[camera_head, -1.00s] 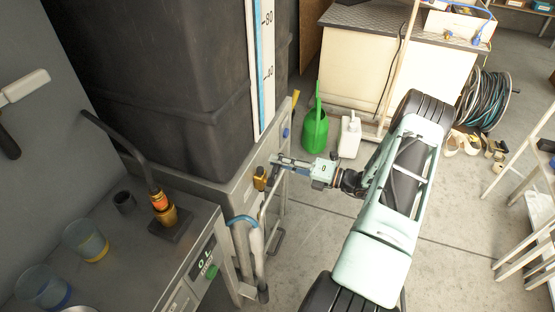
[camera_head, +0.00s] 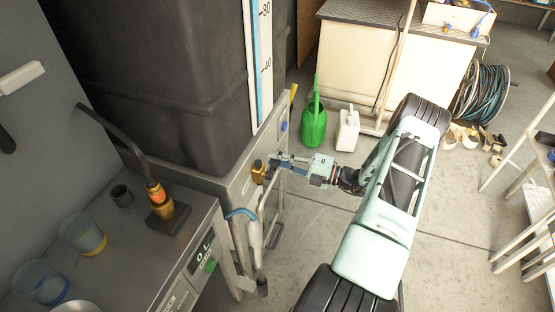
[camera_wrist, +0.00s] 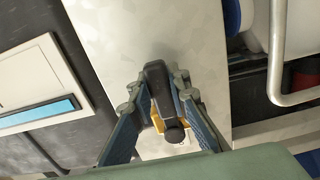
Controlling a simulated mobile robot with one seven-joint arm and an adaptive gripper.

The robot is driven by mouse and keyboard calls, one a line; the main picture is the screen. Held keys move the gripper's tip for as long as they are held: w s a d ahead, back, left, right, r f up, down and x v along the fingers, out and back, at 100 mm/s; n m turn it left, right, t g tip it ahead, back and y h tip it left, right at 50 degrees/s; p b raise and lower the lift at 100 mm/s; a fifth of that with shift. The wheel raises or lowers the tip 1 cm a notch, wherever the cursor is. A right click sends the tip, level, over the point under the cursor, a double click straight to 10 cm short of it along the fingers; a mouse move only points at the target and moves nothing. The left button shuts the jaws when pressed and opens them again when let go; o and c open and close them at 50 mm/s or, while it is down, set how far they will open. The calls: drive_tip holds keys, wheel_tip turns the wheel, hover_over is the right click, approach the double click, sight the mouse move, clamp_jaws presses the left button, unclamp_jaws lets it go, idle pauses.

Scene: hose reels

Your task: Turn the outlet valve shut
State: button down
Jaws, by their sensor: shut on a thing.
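The outlet valve is a small brass fitting (camera_head: 258,171) on the grey metal panel below the big dark tank. In the wrist view its dark lever (camera_wrist: 160,88) lies between my fingers, with yellow brass (camera_wrist: 157,122) partly showing behind it. My gripper (camera_head: 275,163) is at the valve, its two blue-grey fingers closed around the lever. The fingers also show in the wrist view (camera_wrist: 155,100), one on each side of the lever. In the head view my fingertips hide much of the lever, so its exact angle there is hard to tell.
A bent metal rail (camera_head: 279,215) stands below my gripper, near a hose with a blue end (camera_head: 241,213). A bench (camera_head: 150,270) with cups and a brass nozzle (camera_head: 168,206) is at left. A green watering can (camera_head: 314,126) and white canister (camera_head: 347,131) stand beyond.

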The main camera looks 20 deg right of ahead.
drive_tip(key=shift+s+f, duration=0.1)
drive_tip(key=c, duration=1.8)
unclamp_jaws()
drive_tip(key=shift+d, duration=0.1)
drive_tip(key=v, duration=1.2)
